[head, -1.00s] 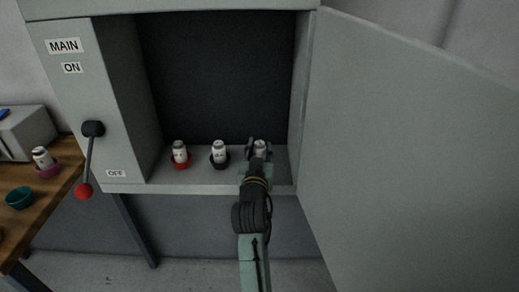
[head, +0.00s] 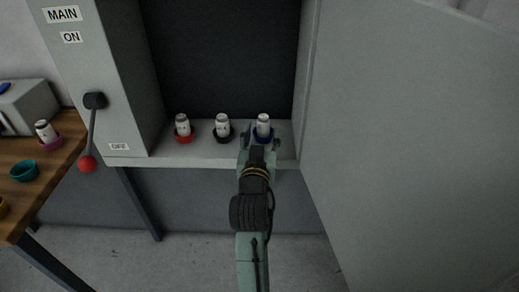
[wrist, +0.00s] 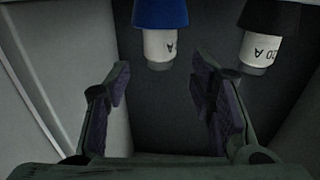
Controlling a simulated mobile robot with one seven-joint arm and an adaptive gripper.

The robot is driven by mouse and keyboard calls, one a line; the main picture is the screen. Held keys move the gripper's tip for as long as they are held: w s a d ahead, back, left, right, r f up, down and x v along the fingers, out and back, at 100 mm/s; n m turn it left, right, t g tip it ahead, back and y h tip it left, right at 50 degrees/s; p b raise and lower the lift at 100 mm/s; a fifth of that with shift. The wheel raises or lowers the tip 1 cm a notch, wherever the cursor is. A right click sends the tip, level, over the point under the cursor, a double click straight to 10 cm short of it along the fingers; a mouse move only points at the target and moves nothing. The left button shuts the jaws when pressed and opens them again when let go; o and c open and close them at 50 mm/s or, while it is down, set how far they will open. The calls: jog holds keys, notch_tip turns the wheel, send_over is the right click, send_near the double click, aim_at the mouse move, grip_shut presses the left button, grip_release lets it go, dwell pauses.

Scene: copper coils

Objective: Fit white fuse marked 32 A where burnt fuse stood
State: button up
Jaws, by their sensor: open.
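Three white fuses stand upright in cups on the shelf of the open cabinet in the head view. One fuse (head: 182,121) is in a red cup (head: 184,137), one (head: 222,122) in a black cup (head: 222,137), and one (head: 264,122) in a blue cup (head: 263,136). My gripper (head: 259,138) is open and empty, just in front of the blue cup. In the wrist view, the fuse in the blue cup (wrist: 160,12) is ahead of the spread fingers and apart from them. Its marking is only partly readable; the neighbouring fuse (wrist: 262,50) shows part of a number and "A".
A wooden table (head: 60,160) at the left bears a white fuse (head: 45,130) in a pink cup (head: 50,144) and an empty teal cup (head: 24,170). The main lever (head: 92,130) points down to OFF. The open cabinet door (head: 410,140) bounds the right side.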

jog(key=shift+s+a+p, duration=0.15)
jog(key=shift+s+p, duration=0.95)
jog(key=shift+s, duration=0.3)
jog(key=shift+s+a+p, duration=0.1)
jog(key=shift+s+p, duration=0.95)
jog(key=shift+s, duration=0.3)
